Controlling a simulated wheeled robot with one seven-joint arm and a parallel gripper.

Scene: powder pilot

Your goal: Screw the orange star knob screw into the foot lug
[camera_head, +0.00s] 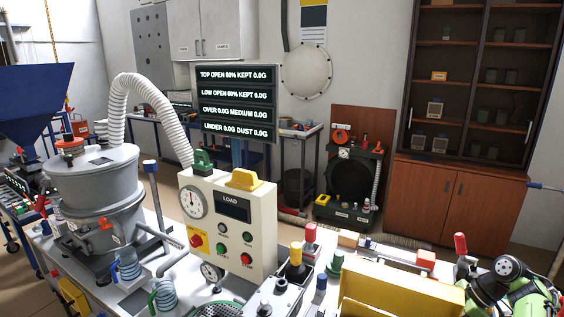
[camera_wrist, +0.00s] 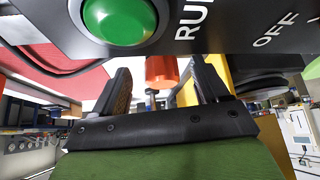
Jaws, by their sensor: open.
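In the wrist view my gripper (camera_wrist: 160,85) is open, with its two dark fingers apart. An orange part with a grey shank (camera_wrist: 162,70) shows between the fingers in the picture. I cannot tell whether it is between the jaws or beyond them, or whether it is the star knob screw. In the head view, orange parts show on the grey vessel (camera_head: 95,195) at the left, too small to identify. I cannot make out the foot lug. My gripper is not clearly visible in the head view; green and black arm parts show at bottom right.
A dark panel with a green RUN button (camera_wrist: 120,20) is very close to my gripper. In the head view a cream control box (camera_head: 228,222) stands mid-bench, near a yellow bin (camera_head: 400,290). A white hose (camera_head: 150,92) arches above the vessel. Open floor lies behind the bench.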

